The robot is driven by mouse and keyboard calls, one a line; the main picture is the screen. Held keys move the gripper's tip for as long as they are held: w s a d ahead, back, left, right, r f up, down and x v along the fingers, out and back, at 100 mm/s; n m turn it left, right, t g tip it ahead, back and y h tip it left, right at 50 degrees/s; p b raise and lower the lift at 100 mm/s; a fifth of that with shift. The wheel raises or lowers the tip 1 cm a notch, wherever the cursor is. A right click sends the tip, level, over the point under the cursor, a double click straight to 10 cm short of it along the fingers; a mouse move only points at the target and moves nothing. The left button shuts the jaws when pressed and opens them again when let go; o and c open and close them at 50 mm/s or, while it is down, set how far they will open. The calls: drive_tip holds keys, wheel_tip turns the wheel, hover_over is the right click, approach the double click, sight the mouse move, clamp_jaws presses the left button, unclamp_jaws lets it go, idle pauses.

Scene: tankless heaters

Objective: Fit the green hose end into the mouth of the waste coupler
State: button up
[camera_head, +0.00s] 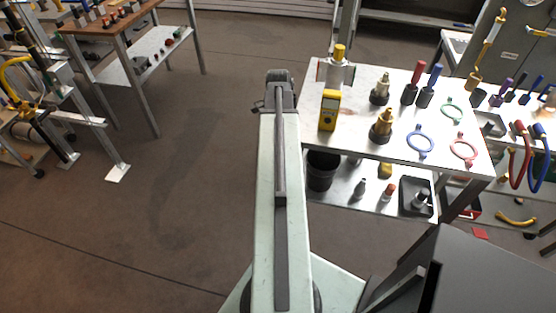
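I cannot make out a green hose end in the head view. No part is clearly recognisable as the waste coupler. A green ring (452,110) lies flat on the white table (345,149), but it does not look like a hose end. My pale arm link runs up the middle of the picture and ends in a dark joint by the table's left edge. No gripper fingers show, so I cannot see what the gripper holds.
Brass fittings (381,127), a yellow meter (328,110), blue and red rings and several coloured-handled tools stand on the table. Red and blue hoses (541,165) hang at the right. A dark box (490,275) fills the lower right. Open floor (130,220) lies to the left.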

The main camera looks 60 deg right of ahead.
drive_tip(key=shift+f, duration=0.35)
clamp_jaws()
idle(1.2)
